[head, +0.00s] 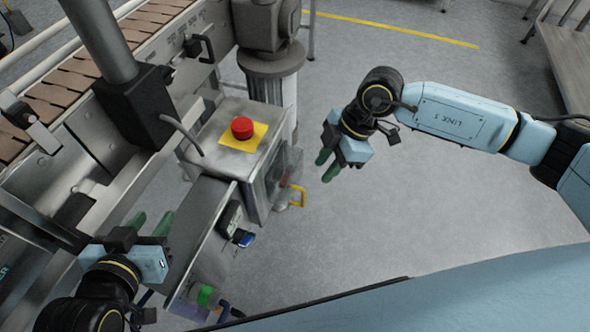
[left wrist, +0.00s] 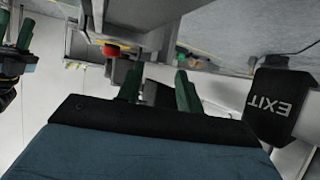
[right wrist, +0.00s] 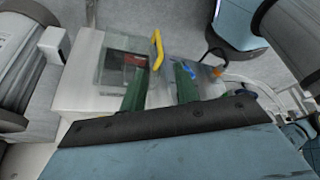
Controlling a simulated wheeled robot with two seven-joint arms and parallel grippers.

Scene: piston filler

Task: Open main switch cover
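The main switch cover (head: 288,168) is a clear box on the side of the steel control box (head: 222,150), with a yellow handle (head: 298,196) at its outer edge. In the right wrist view the clear cover (right wrist: 115,66) shows a dark and red switch (right wrist: 135,61) behind it, and the yellow handle (right wrist: 157,50) stands just beyond the fingertips. My right gripper (head: 331,164) is open and empty, to the right of the cover and apart from it in the head view. My left gripper (head: 151,224) is open and empty, left of the control box. Whether the cover is latched cannot be told.
A red push button (head: 242,128) on a yellow plate tops the control box. Below the box are a blue connector (head: 244,239) and a green button (head: 205,295). A conveyor (head: 95,60) runs along the left. The floor right of the box is clear.

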